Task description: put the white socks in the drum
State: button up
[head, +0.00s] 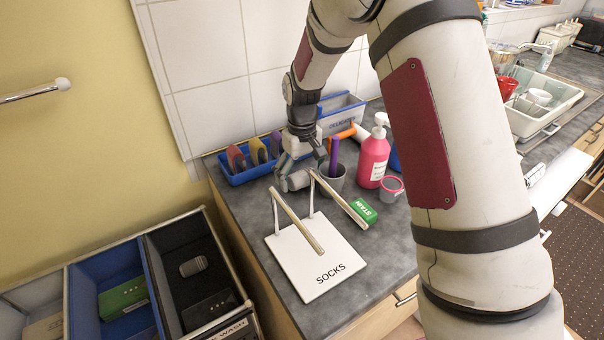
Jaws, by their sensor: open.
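My gripper (298,172) is open and points down over the counter, behind the white board marked SOCKS. A pale grey-white rolled thing (299,180) lies at its fingers. It may be the white socks, but it is too small and partly covered to be sure. I cannot tell whether the fingers touch it. The SOCKS board (290,268) carries two raised rails and nothing hangs on them. A grey ribbed roll (193,266) lies in the dark bin at the left. I see no drum that I can make out.
A pink pump bottle (372,160), a grey cup (333,180) with a purple handle, a small grey cup with a pink rim (391,189) and a green STAIN block (362,210) stand close to my gripper. A blue tray (240,178) is behind. A dish rack (545,118) is at right.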

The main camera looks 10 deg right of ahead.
aim_at(302, 173)
notch_tip(302, 173, up, 12)
jog(key=shift+r+b, duration=0.25)
jog(key=shift+b, duration=0.15)
